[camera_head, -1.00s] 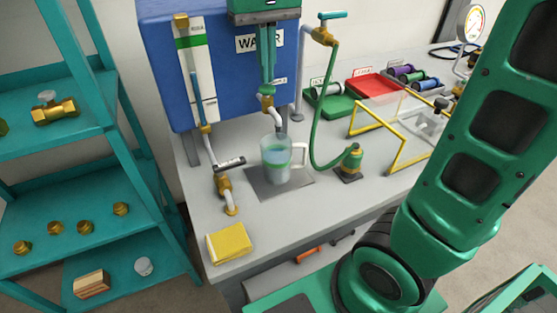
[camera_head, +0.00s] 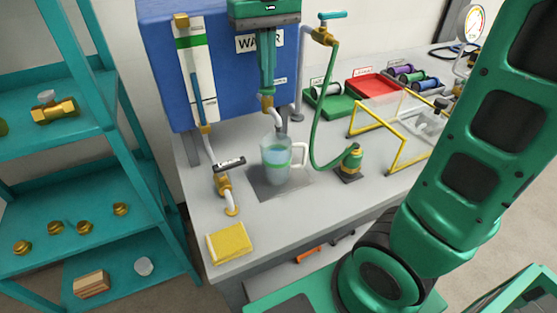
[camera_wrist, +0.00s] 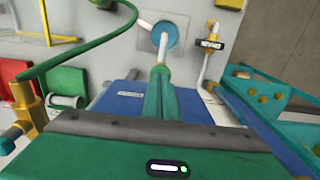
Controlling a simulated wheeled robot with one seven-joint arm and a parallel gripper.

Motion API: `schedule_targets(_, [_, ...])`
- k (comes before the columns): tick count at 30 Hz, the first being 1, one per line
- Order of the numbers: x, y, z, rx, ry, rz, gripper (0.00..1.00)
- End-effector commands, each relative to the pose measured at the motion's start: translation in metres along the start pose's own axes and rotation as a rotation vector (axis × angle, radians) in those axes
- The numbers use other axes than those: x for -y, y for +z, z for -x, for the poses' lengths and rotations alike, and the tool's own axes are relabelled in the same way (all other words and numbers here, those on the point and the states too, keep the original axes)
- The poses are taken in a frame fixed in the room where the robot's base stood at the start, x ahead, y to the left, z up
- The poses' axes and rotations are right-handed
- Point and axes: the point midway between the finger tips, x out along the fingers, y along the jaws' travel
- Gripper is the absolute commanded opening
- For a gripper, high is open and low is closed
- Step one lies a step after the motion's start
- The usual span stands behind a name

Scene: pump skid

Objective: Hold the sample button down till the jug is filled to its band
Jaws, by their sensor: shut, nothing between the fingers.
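The clear jug (camera_head: 276,170) stands on a dark square plate under the spout (camera_head: 268,103). It has a green band (camera_head: 277,167) and a handle on its right. Bluish liquid shows in it around and above the band, but its exact surface is hard to place. My gripper (camera_head: 267,88) is shut and empty, pointing down in front of the blue tank just above the spout. The wrist view shows its green fingers (camera_wrist: 158,90) over the spout, with the jug (camera_wrist: 160,38) beyond. The sample button is hidden, so I cannot tell whether the fingers touch it.
The blue tank (camera_head: 160,60) stands close behind my gripper. A green hose (camera_head: 320,135) loops right of the jug; a small valve (camera_head: 225,180) is at left. A yellow cloth (camera_head: 230,242) lies at the front. A teal shelf (camera_head: 60,210) stands left.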

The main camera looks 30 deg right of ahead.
Motion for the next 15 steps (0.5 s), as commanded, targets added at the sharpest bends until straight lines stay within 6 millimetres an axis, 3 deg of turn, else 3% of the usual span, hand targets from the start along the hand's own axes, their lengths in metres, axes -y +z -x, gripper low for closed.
schedule_targets(15, [-0.0001,-0.0001,-0.0101,0.000,0.000,-0.001,0.00])
